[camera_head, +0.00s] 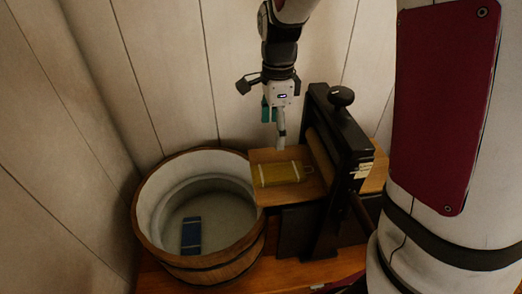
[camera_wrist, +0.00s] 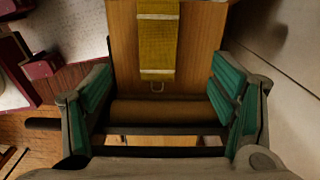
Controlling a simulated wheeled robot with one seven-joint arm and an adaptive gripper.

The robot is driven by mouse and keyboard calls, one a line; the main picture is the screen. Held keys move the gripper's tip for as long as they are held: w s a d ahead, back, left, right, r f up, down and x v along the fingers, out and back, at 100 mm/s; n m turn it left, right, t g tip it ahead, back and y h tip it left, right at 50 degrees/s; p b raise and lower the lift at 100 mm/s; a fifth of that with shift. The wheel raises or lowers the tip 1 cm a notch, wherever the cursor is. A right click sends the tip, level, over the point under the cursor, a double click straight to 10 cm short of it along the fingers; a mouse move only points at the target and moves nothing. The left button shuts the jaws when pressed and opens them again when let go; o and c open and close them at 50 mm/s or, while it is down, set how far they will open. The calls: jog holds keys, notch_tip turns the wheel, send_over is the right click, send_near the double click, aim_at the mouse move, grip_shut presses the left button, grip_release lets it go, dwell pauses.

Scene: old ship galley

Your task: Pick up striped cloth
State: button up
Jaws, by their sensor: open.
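A yellow folded cloth (camera_head: 281,174) with pale stripes near its ends lies flat on a wooden board (camera_head: 316,188). The same cloth (camera_wrist: 158,42) shows in the wrist view at the upper middle, with a small loop at its near end. A dark blue folded cloth (camera_head: 191,236) with a pale band lies inside the wooden tub (camera_head: 146,227). My gripper (camera_head: 273,116) is above the board and the yellow cloth, apart from them. In the wrist view its teal-padded fingers (camera_wrist: 160,92) are spread wide and empty, with the cloth beyond them.
A dark-framed roller press (camera_head: 341,135) with a knob on top stands right beside the yellow cloth; its roller (camera_wrist: 160,110) crosses the wrist view. The tub stands left of the board. A plank wall (camera_head: 170,70) is close behind. Dark red items (camera_wrist: 40,66) show at left.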

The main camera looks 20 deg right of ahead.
send_over(275, 167)
jog(key=s+a, duration=0.1)
notch_tip(275, 167, down, 9)
jog(key=shift+a+r, duration=0.1)
jog(key=shift+s+a+f, duration=0.1)
jog(key=shift+a+f, duration=0.05)
jog(key=shift+f, duration=1.15)
jog(key=shift+s+a+f, duration=0.1)
jog(key=shift+a+f, duration=0.05)
jog(key=shift+f, duration=1.15)
jog(key=c, duration=1.4)
jog(key=shift+o, duration=0.2)
jog(key=shift+r, duration=0.1)
notch_tip(275, 167, up, 9)
jog(key=f+p, duration=0.1)
jog(key=f, duration=0.1)
jog(key=w+f+p, duration=0.1)
jog(key=f, duration=0.1)
jog(key=d+f, duration=0.1)
jog(key=f, duration=0.1)
jog(key=shift+w+f+p, duration=0.2)
jog(key=shift+w+p, duration=0.05)
jog(key=shift+p, duration=0.15)
jog(key=shift+d+f+b, duration=0.2)
jog(key=shift+f+b, duration=0.05)
jog(key=shift+f, duration=0.35)
jog(key=shift+d+f+b, duration=0.15)
jog(key=shift+f+b, duration=0.1)
jog(key=shift+f, duration=0.35)
